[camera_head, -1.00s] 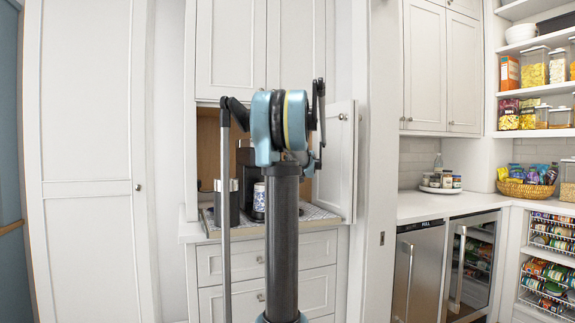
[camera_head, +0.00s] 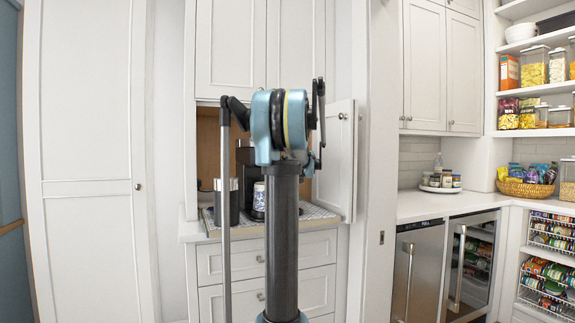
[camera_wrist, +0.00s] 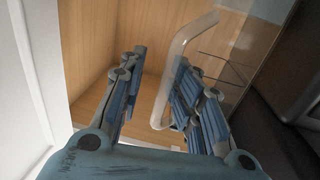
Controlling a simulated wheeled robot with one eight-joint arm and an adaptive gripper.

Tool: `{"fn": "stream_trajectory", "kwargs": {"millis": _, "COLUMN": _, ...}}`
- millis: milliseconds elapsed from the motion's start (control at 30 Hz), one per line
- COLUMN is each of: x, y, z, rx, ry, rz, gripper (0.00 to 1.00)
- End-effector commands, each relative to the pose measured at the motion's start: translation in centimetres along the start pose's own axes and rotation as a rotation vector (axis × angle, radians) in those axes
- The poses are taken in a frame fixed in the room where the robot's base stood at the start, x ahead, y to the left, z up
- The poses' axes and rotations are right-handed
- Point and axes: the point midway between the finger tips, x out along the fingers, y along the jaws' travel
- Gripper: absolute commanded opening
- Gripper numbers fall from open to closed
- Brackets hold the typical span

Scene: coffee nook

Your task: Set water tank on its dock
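The water tank (camera_wrist: 232,50) is clear and shows at the upper right of the wrist view, with a pale translucent handle (camera_wrist: 170,72) on its left side. My gripper (camera_wrist: 158,62) has its blue fingers spread apart. The handle runs between them, close to the right finger, with a clear gap to the left finger. The right finger appears to sit inside the handle loop. A dark coffee machine (camera_head: 245,165) stands in the nook in the head view. My arm hides the gripper and the tank there. The dock cannot be made out.
A dark cylinder with a silver top (camera_head: 227,203) and a patterned can (camera_head: 259,200) stand on the nook's counter. An open cabinet door (camera_head: 337,160) bounds the nook on the right. A wooden panel (camera_wrist: 105,100) and a white edge (camera_wrist: 30,80) lie close around my gripper.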

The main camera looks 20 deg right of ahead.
Motion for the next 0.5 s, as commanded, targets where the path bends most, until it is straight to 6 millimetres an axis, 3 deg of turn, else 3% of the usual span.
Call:
{"fn": "stream_trajectory", "kwargs": {"millis": 233, "x": -1.4, "y": 0.0, "z": 0.0, "rx": 0.001, "ry": 0.000, "rz": 0.000, "gripper": 0.33}}
{"fn": "stream_trajectory", "kwargs": {"millis": 500, "x": -5.6, "y": 0.0, "z": 0.0, "rx": 0.002, "ry": 0.000, "rz": 0.002, "gripper": 0.33}}
